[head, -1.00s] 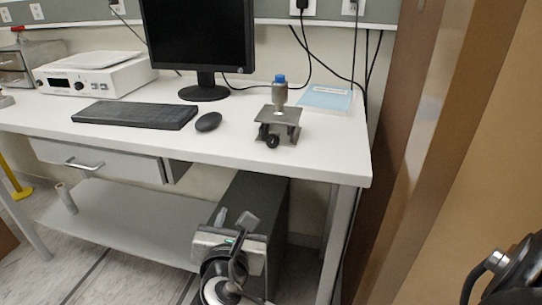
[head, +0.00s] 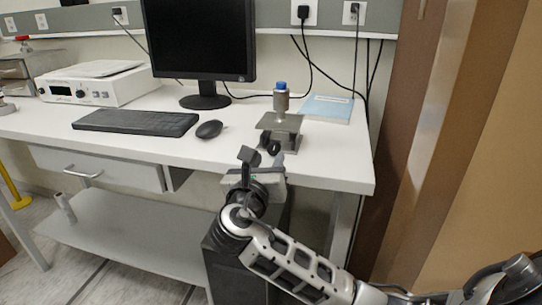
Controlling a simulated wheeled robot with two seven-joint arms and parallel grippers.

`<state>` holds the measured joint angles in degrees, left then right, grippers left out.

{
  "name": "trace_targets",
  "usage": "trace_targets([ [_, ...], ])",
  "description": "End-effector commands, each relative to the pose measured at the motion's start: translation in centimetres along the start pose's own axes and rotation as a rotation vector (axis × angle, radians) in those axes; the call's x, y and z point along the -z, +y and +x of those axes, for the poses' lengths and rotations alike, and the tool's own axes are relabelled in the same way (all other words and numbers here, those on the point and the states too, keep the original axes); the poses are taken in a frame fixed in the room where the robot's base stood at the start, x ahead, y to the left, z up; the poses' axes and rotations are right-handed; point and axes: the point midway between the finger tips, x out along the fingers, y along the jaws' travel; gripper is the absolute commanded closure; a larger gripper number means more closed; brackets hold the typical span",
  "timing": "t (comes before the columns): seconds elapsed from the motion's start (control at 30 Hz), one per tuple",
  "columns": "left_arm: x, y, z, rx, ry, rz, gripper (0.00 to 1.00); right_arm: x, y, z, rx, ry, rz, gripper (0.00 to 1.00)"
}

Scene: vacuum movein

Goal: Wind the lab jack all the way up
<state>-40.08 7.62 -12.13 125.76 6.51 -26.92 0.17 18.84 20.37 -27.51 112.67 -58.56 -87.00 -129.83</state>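The lab jack (head: 281,123) stands on the white bench near its front right part, its grey top plate a short way above its base. A small grey bottle with a blue cap (head: 281,100) stands upright on the plate. The jack's dark knob (head: 270,146) faces the front edge. My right gripper (head: 262,160) is raised at the bench's front edge, just in front of and below the knob. Its fingers look apart, with nothing seen between them. Whether a finger touches the knob cannot be told. My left gripper is not in view.
A mouse (head: 209,129), keyboard (head: 136,122) and monitor (head: 199,45) are left of the jack. A light blue book (head: 326,108) lies behind it to the right. The bench top (head: 330,160) right of the jack is clear. A brown panel stands at the right.

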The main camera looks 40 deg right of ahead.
Motion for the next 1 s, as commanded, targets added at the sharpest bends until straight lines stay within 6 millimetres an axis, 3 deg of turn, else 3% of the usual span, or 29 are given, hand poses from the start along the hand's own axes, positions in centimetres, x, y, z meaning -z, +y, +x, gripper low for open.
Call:
trace_targets([
  [0.2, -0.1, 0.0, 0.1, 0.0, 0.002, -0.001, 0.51, 0.0, 0.0, 2.8, 0.001, 0.0, 0.0, 0.64],
  [0.6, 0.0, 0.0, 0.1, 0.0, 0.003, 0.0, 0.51, 0.0, 0.0, 3.5, 0.0, 0.001, 0.001, 0.64],
  [0.7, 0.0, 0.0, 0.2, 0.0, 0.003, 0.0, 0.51, 0.0, 0.0, 3.5, 0.0, 0.001, 0.001, 0.92],
  [0.73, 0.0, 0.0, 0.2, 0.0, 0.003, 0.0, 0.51, 0.0, 0.0, 3.5, 0.0, 0.001, 0.001, 0.96],
  [1.0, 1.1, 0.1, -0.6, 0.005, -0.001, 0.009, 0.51, -0.4, -0.1, 3.4, -0.001, 0.002, 0.088, 0.96],
])
